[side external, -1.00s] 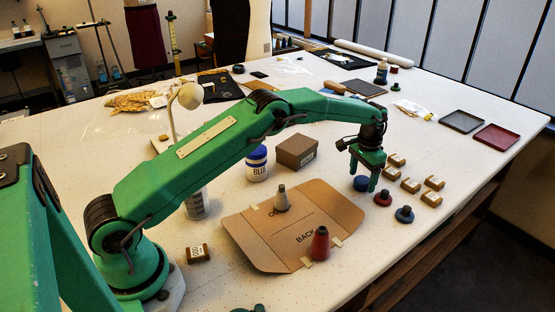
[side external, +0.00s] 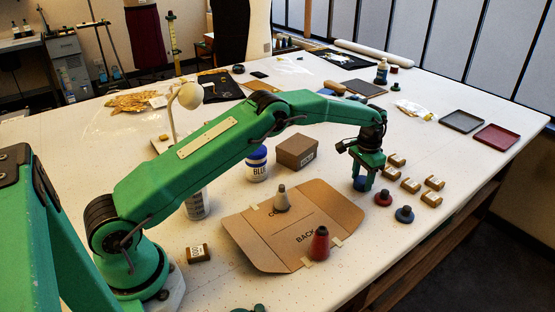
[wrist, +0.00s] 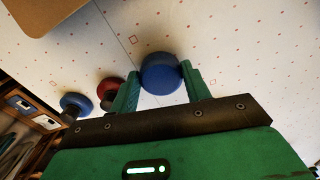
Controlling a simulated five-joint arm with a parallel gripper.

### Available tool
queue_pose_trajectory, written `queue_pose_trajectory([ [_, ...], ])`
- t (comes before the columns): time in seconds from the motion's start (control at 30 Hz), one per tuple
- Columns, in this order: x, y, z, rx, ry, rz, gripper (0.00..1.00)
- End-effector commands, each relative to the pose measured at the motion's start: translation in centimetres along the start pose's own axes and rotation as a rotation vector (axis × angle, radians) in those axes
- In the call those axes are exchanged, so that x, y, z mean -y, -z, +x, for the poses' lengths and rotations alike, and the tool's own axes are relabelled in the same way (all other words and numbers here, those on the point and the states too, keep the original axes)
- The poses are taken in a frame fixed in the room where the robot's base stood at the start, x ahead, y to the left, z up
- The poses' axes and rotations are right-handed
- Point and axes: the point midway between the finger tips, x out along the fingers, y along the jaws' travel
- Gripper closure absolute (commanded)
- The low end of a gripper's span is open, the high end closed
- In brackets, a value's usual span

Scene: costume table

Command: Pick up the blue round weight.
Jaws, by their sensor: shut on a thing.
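The blue round weight (side external: 360,184) stands on the white table at the right. My gripper (side external: 362,182) is down over it with its fingers on either side. In the wrist view the blue weight (wrist: 161,73) sits between the two green fingers, and my gripper (wrist: 160,82) is shut on it. The weight appears to be at table level; I cannot tell whether it is clear of the surface. The fingers partly hide it in the side view.
A red round weight (side external: 383,198) and another blue weight (side external: 404,214) stand close to the right. Several brown labelled blocks (side external: 411,185) lie beyond them.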

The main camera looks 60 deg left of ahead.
Motion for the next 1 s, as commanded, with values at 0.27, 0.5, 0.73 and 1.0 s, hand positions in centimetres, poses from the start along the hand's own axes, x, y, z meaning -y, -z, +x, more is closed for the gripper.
queue_pose_trajectory([
  [0.27,0.0,0.1,-0.4,-0.003,0.0,0.0,0.86],
  [0.5,0.0,0.1,-2.2,-0.004,0.001,0.0,0.86],
  [0.73,-0.5,-0.1,-4.5,-0.002,0.0,0.002,0.86],
  [1.0,-3.8,-1.4,-6.7,-0.003,0.0,0.003,0.86],
])
